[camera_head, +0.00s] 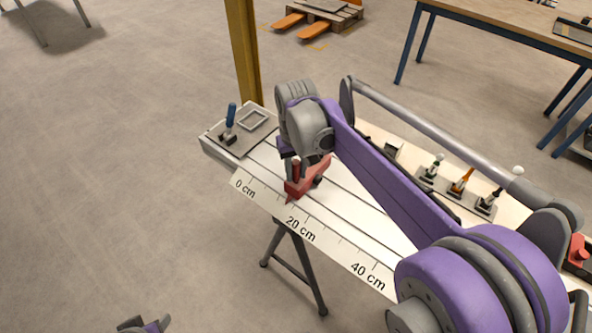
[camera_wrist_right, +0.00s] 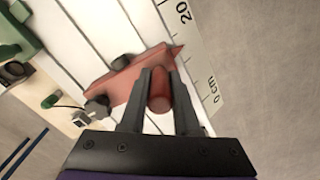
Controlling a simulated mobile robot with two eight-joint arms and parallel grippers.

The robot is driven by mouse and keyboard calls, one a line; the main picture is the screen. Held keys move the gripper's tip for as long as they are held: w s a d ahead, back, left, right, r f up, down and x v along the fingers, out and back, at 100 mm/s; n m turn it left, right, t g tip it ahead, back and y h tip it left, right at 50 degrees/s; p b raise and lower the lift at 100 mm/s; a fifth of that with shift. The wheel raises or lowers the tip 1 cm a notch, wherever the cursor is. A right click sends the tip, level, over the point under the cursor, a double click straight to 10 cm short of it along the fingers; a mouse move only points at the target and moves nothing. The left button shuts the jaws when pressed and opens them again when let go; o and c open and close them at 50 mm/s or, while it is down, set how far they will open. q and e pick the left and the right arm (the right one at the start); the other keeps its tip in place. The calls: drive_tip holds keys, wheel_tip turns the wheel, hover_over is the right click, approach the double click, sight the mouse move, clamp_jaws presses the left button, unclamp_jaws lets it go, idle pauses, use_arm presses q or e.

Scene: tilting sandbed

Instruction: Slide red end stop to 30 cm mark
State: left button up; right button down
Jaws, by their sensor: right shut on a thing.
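The red end stop (camera_head: 318,176) lies across the grooved white bed, its pointed tip at the scale between the 0 cm and 20 cm labels, nearer 20. It also shows in the right wrist view (camera_wrist_right: 128,80), with an upright red knob (camera_wrist_right: 160,92). My right gripper (camera_wrist_right: 160,88) is shut on this knob, one finger on each side. In the head view my right gripper (camera_head: 296,172) is partly hidden by its own arm. The printed scale (camera_head: 330,248) runs along the bed's front edge with 0, 20 and 40 cm labels. Part of my left gripper (camera_head: 145,326) shows at the bottom edge.
A blue-handled clamp (camera_head: 229,122) and a square frame (camera_head: 252,121) sit on a grey plate at the bed's left end. Several lever clamps (camera_head: 461,182) line the back edge. My right arm hides much of the bed's right part. The bed stands on trestle legs (camera_head: 295,265).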

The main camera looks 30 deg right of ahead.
drive_tip(key=shift+s, duration=0.1)
idle(0.3)
drive_tip(key=s+d, duration=0.2)
drive_tip(key=s, duration=0.3)
drive_tip(key=s+d+p, duration=0.1)
drive_tip(key=s+d, duration=0.1)
drive_tip(key=s, duration=0.3)
drive_tip(key=s+d, duration=0.2)
drive_tip(key=s, duration=0.3)
drive_tip(key=shift+s+d+p, duration=0.3)
drive_tip(key=shift+s, duration=0.05)
drive_tip(key=c, duration=0.7)
unclamp_jaws()
drive_tip(key=shift+o, duration=0.2)
drive_tip(key=shift+r, duration=0.1)
wheel_tip(320, 180, up, 11)
drive_tip(key=shift+p, duration=0.45)
drive_tip(key=shift+f, duration=0.2)
